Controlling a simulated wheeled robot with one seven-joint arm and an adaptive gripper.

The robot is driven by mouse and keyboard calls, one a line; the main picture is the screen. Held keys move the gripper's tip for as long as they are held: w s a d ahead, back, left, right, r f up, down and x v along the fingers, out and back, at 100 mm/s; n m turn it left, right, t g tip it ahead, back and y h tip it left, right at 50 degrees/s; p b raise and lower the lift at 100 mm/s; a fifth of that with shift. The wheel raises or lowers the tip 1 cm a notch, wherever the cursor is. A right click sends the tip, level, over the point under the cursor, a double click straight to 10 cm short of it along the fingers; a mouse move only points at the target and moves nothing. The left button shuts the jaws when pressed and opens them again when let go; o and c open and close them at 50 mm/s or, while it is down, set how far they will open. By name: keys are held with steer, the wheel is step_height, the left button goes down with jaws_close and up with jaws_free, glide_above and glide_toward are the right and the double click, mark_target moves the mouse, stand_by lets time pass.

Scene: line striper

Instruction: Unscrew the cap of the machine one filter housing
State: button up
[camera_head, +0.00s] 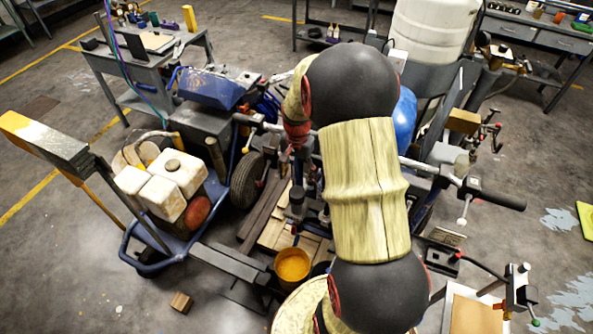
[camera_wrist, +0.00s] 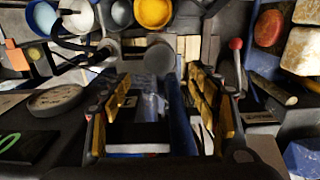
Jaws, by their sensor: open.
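A round dark grey cap (camera_wrist: 159,58), which looks like the filter housing cap, shows from above in the wrist view. What seems to be the same housing (camera_head: 296,197) stands on the striper in the head view, left of my arm and behind the orange paint bucket. My gripper (camera_wrist: 161,80) is open, with gold-padded fingers spread left and right. The cap appears between and just beyond the fingertips, with no visible contact. The distance in depth is unclear. My arm hides part of the machine in the head view, and the gripper cannot be made out there.
An orange paint bucket (camera_head: 292,265) sits near the housing. A red-knobbed lever (camera_wrist: 235,44) rises right of the cap in the wrist view. A cart with white jugs (camera_head: 160,190) stands left. A black handlebar grip (camera_head: 495,194) extends right.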

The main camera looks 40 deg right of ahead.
mark_target(297, 192)
steer(key=shift+f+b, duration=3)
steer(key=shift+f, duration=1.95)
steer(key=m+p, duration=0.1)
steer(key=m, duration=0.4)
steer(key=shift+m, duration=0.3)
steer(key=m+p, duration=0.1)
steer(key=m, duration=0.4)
steer(key=shift+m, duration=0.4)
steer(key=m, duration=0.5)
steer(key=shift+m+p, duration=0.35)
steer(key=shift+m, duration=0.05)
steer(key=m, duration=0.5)
steer(key=shift+m+p, duration=0.3)
steer(key=shift+c, duration=0.4)
steer(key=c, duration=1.1)
steer(key=shift+c, duration=0.5)
